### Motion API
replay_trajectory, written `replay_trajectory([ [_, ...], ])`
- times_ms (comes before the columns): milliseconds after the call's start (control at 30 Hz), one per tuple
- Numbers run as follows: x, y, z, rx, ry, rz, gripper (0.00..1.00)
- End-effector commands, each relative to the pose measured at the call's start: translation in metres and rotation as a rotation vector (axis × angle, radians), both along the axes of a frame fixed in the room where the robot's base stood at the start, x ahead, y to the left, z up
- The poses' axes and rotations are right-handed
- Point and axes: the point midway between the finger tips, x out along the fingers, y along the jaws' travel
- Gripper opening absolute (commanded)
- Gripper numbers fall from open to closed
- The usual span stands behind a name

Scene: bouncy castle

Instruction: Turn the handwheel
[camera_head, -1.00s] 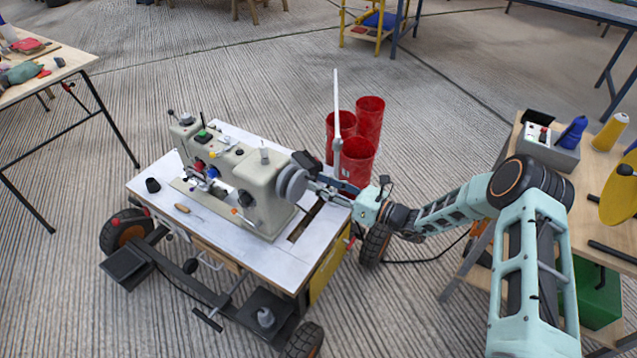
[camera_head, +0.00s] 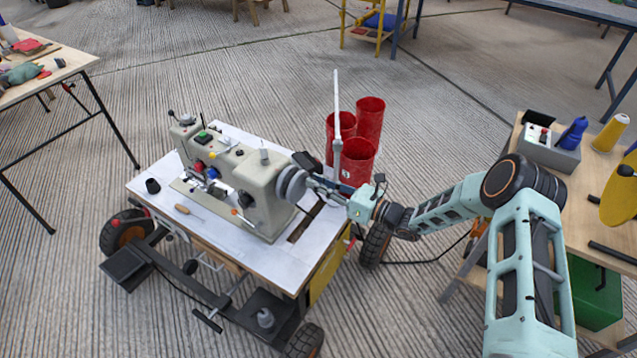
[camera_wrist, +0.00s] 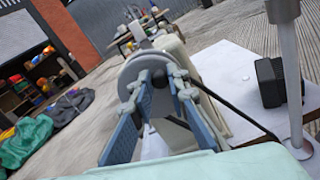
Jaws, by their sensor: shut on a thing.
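The handwheel (camera_head: 291,184) is a grey disc on the right end of a beige sewing machine (camera_head: 240,180), which stands on a white-topped wheeled table (camera_head: 270,262). My gripper (camera_head: 312,186) reaches it from the right and is shut on the wheel's rim. In the wrist view the handwheel (camera_wrist: 143,66) stands upright ahead, with the blue-grey fingers of my gripper (camera_wrist: 160,85) at its near edge. The fingers hide part of the wheel, and the exact contact is partly covered.
A white upright post (camera_head: 337,125) rises at the table's back edge, close to my gripper. Several red bins (camera_head: 358,160) stand behind it. A wooden workbench (camera_head: 590,165) with spools is on the right. A dark block (camera_wrist: 269,82) sits near the post in the wrist view.

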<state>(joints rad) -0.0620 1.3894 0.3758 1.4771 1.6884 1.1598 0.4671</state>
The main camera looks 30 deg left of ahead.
Motion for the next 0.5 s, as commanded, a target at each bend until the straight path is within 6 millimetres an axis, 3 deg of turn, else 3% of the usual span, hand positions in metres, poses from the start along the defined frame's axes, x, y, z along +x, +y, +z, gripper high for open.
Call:
replay_trajectory([
  [267, -0.0026, -0.0002, 0.0016, -0.007, -0.095, 0.001, 0.0],
  [500, -0.007, -0.0002, 0.0055, -0.024, -0.283, -0.001, 0.0],
])
